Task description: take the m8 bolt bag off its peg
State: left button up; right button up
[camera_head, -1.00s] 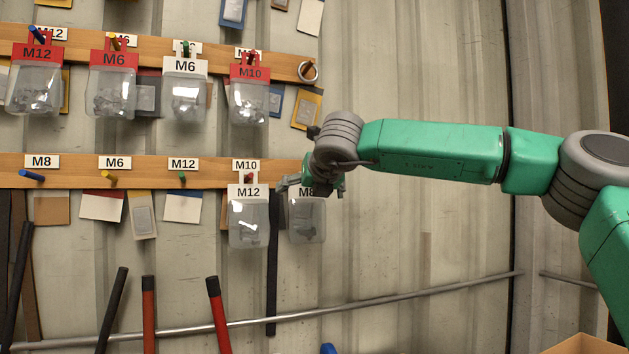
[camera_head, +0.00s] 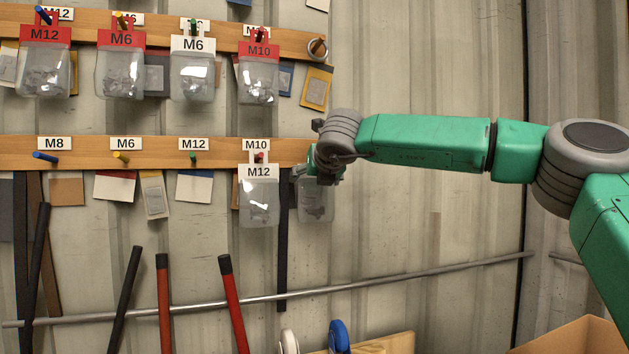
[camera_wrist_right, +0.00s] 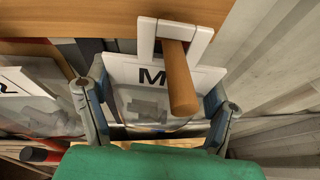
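The M8 bag (camera_head: 316,205), clear with a white header card, hangs at the right end of the lower rail. In the right wrist view its card (camera_wrist_right: 128,70) shows only an "M", and its white loop is around a wooden peg (camera_wrist_right: 180,80) that points toward the camera. My right gripper (camera_head: 318,168) covers the card and peg in the head view. In the right wrist view the fingers of my right gripper (camera_wrist_right: 158,90) are spread, one at each side edge of the card; whether they touch it I cannot tell. My left gripper is not in view.
An M12 bag (camera_head: 259,200) hangs just left on the same rail (camera_head: 90,154). Several red- and white-card bags hang on the upper rail (camera_head: 218,34). Bars and handles stand below. A cardboard box (camera_head: 570,335) is at lower right. The wall right of the rails is bare.

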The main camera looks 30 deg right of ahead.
jog(key=shift+r, duration=0.3)
jog(key=shift+s, duration=0.1)
jog(key=shift+s+a, duration=0.1)
jog(key=shift+s, duration=0.25)
jog(key=shift+s+a+r+b, duration=0.15)
jog(key=shift+s+a+b, duration=0.1)
jog(key=shift+s+b, duration=0.5)
jog(key=shift+s+a+r+b, duration=0.1)
jog(key=shift+s+a+b, duration=0.2)
jog(key=shift+s, duration=0.75)
jog(key=shift+d, duration=0.1)
jog(key=shift+s+b, duration=0.4)
jog(key=shift+s+a+b, duration=0.3)
jog(key=shift+s+b, duration=0.3)
jog(key=shift+s, duration=0.4)
jog(key=shift+s+a+b, duration=0.25)
jog(key=shift+s+b, duration=0.3)
jog(key=shift+s, duration=0.45)
jog(key=shift+c, duration=0.2)
